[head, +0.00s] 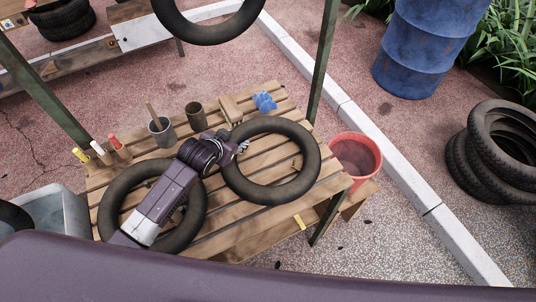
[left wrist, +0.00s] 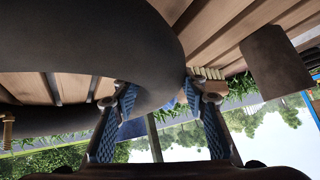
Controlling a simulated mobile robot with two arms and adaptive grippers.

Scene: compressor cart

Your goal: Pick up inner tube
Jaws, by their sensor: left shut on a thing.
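A black inner tube (head: 312,165) is at the right part of the slatted wooden cart top (head: 225,240). My left gripper (head: 242,147) reaches over the cart and is shut on this tube's left rim. In the left wrist view, the tube (left wrist: 125,45) passes between the two blue-padded fingers of the gripper (left wrist: 167,100). I cannot tell whether the tube is resting on the slats or slightly raised. A second black tube (head: 107,213) lies on the cart's left side, partly hidden under my left arm. Another tube (head: 212,36) hangs above the cart. My right gripper is not in view.
A grey cup (head: 161,133), a brown cup (head: 195,116), a blue item (head: 264,101) and several colored-top markers (head: 100,152) stand along the cart's back. A red bucket (head: 368,143) is at the right. Green posts (head: 322,65) rise from the cart. Tires (head: 490,165) and a blue barrel (head: 420,45) stand beyond.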

